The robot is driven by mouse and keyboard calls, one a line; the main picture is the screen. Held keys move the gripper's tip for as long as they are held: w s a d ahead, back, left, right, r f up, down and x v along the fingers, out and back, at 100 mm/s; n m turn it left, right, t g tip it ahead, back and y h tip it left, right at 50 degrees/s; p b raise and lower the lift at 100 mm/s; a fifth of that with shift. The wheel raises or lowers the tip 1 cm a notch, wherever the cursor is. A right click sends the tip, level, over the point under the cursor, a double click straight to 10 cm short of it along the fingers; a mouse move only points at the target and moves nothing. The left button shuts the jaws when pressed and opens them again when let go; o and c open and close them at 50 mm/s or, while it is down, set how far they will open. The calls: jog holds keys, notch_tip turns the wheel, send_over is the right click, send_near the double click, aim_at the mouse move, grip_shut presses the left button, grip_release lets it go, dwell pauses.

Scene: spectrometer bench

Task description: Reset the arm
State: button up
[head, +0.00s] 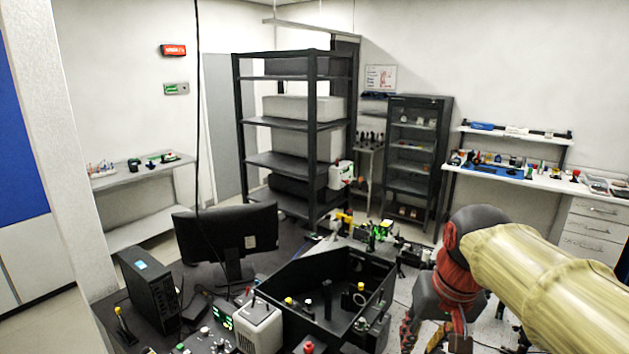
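My arm comes in from the right edge in the head view, with a pale yellow link and a dark and red wrist joint. My gripper (433,338) hangs below that joint at the bottom of the picture, right of the black open-topped box (318,322) on the bench. The gripper's lower end is cut off by the picture edge, so its opening cannot be made out. No held object can be seen.
A monitor (228,232), a black computer case (150,288) and a small grey instrument (258,324) crowd the bench left of the box. Small optical parts (370,229) stand behind it. A tall black shelf rack (312,135) stands farther back.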

jog(key=s+f+n+t+b, duration=0.1)
jog(key=s+f+b, duration=0.3)
jog(key=s+f, duration=0.8)
jog(key=shift+s+f+t+b, duration=0.2)
jog(key=shift+s+t+b, duration=0.2)
jog(key=shift+s+t, duration=0.5)
jog(key=shift+o, duration=0.3)
jog(key=shift+s, duration=0.15)
